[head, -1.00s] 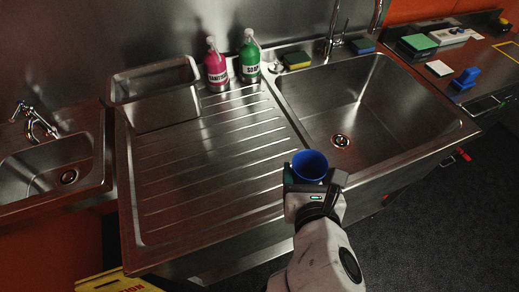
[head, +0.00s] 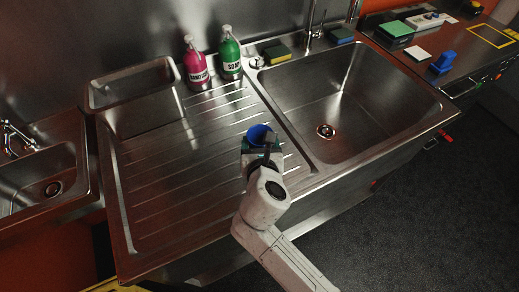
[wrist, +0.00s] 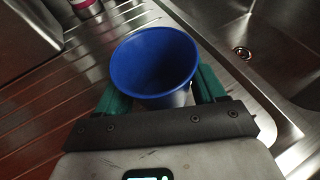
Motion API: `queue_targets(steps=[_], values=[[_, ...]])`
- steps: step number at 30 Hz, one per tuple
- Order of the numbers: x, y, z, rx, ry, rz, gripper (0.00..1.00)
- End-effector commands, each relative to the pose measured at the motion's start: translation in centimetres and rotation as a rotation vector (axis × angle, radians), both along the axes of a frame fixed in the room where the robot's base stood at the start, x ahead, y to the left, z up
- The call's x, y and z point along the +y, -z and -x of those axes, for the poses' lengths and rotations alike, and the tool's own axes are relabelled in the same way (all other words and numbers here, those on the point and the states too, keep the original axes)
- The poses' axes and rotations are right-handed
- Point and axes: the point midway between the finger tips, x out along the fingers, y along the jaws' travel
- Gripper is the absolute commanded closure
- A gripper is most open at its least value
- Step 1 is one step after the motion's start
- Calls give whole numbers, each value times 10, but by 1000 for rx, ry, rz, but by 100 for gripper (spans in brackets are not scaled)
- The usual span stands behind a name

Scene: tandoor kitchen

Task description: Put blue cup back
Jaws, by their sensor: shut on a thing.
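The blue cup (head: 259,135) is upright and empty inside, over the right part of the ribbed drainboard beside the large sink basin. My gripper (head: 261,145) is shut on the cup. In the wrist view the cup (wrist: 155,64) sits between the green finger pads of my gripper (wrist: 163,92), its open mouth facing up. The cup's base is hidden, so I cannot tell whether it touches the drainboard (head: 165,195).
A pink sanitiser bottle (head: 195,65) and a green soap bottle (head: 230,55) stand behind the drainboard. A steel tray (head: 135,95) is at the back left. The large sink basin (head: 350,100) is to the right. Most of the drainboard is clear.

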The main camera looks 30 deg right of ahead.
Motion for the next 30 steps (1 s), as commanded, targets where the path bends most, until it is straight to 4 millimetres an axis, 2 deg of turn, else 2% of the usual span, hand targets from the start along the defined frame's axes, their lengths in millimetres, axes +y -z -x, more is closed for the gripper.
queue_targets(steps=[3, 7, 20, 21, 28, 30], values=[[0, 18, -4, 4, 0, 2, 67], [0, 32, -3, 1, 1, 1, 67], [0, 38, -3, 1, -1, 0, 67], [0, 38, -3, 1, -1, -1, 29], [0, 37, -3, 1, 0, 0, 7], [0, 37, -3, 1, 0, 0, 5]])
